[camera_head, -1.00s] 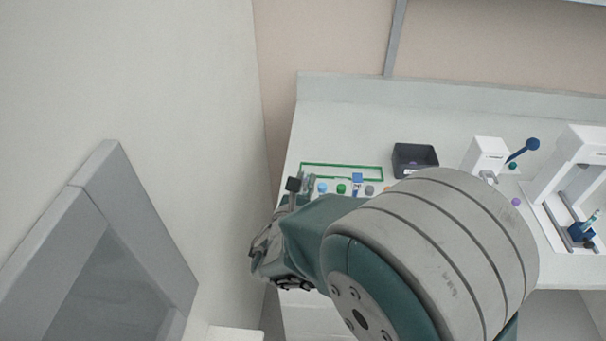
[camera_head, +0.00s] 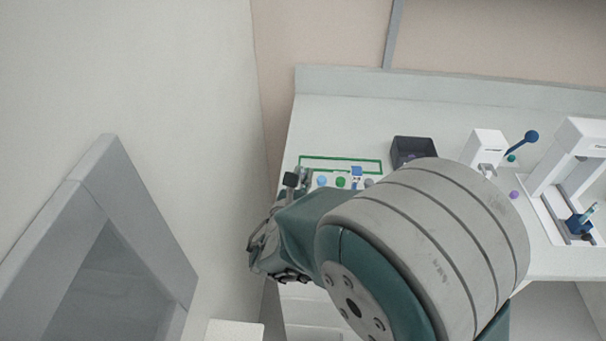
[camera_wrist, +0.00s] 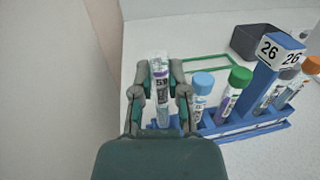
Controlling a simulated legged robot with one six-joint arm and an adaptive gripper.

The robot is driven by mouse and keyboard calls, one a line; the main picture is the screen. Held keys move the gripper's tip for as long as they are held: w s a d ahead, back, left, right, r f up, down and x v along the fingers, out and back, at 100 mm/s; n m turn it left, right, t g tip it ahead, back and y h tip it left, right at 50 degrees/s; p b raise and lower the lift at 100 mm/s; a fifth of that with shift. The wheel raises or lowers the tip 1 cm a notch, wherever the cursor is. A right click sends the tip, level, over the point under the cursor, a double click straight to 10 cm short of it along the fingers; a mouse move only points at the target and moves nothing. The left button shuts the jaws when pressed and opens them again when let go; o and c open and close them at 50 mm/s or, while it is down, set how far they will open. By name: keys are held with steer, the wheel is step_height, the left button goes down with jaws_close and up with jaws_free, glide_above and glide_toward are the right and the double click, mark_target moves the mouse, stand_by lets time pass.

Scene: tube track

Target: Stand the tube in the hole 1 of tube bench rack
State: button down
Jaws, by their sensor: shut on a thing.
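The tube is upright at the left end of the blue tube bench rack (camera_wrist: 243,132). Whether its bottom is inside a hole is hidden by my fingers. The rack holds tubes with blue (camera_wrist: 203,80), green (camera_wrist: 240,76), grey and orange (camera_wrist: 310,65) caps, and a raised block marked 26 (camera_wrist: 281,50). In the head view my gripper (camera_head: 294,185) is at the rack's left end, and my arm covers part of the rack.
A green rectangular outline (camera_head: 342,158) lies on the bench behind the rack. A dark bin (camera_head: 412,150) stands behind and right. White devices (camera_head: 487,150) stand farther right. A wall is close on the left.

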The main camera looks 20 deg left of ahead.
mark_target(302, 187)
steer(key=shift+f, duration=1.5)
stand_by(0.8)
steer(key=c, duration=0.6)
jaws_free()
steer(key=shift+s+d+f, duration=0.1)
steer(key=shift+s+d, duration=0.05)
steer(key=shift+s, duration=1.15)
steer(key=shift+s+d, duration=0.2)
steer(key=shift+s, duration=1.15)
steer(key=shift+s+d+f, duration=0.1)
steer(key=shift+s+d, duration=0.05)
steer(key=shift+s, duration=1.15)
